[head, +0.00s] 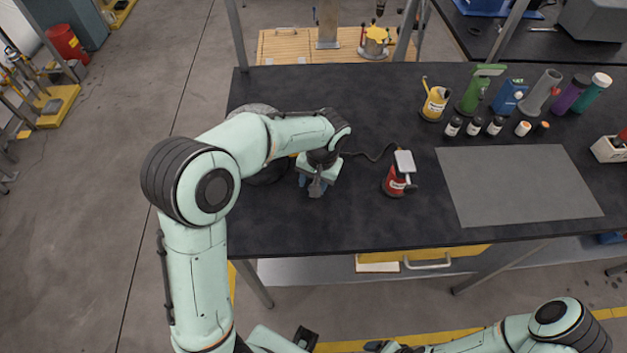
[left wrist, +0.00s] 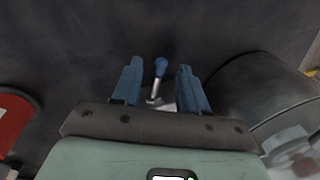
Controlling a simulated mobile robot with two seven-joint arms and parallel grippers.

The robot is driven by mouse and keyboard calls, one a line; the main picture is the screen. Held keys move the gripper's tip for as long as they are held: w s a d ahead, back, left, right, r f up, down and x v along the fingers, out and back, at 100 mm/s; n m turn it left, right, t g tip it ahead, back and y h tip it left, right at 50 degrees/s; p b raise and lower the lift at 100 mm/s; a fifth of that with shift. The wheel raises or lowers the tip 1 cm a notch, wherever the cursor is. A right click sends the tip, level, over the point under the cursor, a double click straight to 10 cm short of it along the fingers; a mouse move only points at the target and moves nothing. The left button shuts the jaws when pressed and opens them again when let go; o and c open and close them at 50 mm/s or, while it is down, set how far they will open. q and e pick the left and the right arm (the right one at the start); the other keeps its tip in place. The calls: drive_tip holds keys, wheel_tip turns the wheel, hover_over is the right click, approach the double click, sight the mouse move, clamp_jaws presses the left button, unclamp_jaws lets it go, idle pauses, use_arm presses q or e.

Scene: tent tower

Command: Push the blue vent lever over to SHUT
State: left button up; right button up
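The vent lever (left wrist: 160,68) has a blue knob on a short metal stem and shows in the left wrist view. Its knob lies between the two blue fingers of my left gripper (left wrist: 159,72), with a visible gap on each side. My left gripper (head: 316,188) is open, low over the black bench in the head view, where the gripper hides the lever. No SHUT marking is readable. A dark part of my right arm (head: 378,346) lies at the bottom edge of the head view; its fingers cannot be made out.
A dark round body (left wrist: 275,95) stands beside the gripper, mostly behind my left arm in the head view. A red canister (head: 397,181) with a cable stands to the right. A grey mat (head: 515,185) and several bottles occupy the bench's right side. The front middle is clear.

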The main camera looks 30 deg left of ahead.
use_arm(q)
clamp_jaws()
drive_tip(key=shift+a+m, duration=0.45)
drive_tip(key=shift+m, duration=0.75)
use_arm(e)
drive_tip(key=shift+s+f, duration=0.1)
drive_tip(key=shift+f, duration=0.05)
use_arm(q)
drive_tip(key=shift+o, duration=0.5)
unclamp_jaws()
drive_tip(key=shift+r, duration=0.1)
wheel_tip(320, 180, up, 13)
drive_tip(key=d+p, duration=0.1)
drive_tip(key=d, duration=0.1)
use_arm(e)
drive_tip(key=shift+w+r, duration=0.7)
drive_tip(key=shift+r, duration=0.3)
use_arm(q)
drive_tip(key=shift+s, duration=0.1)
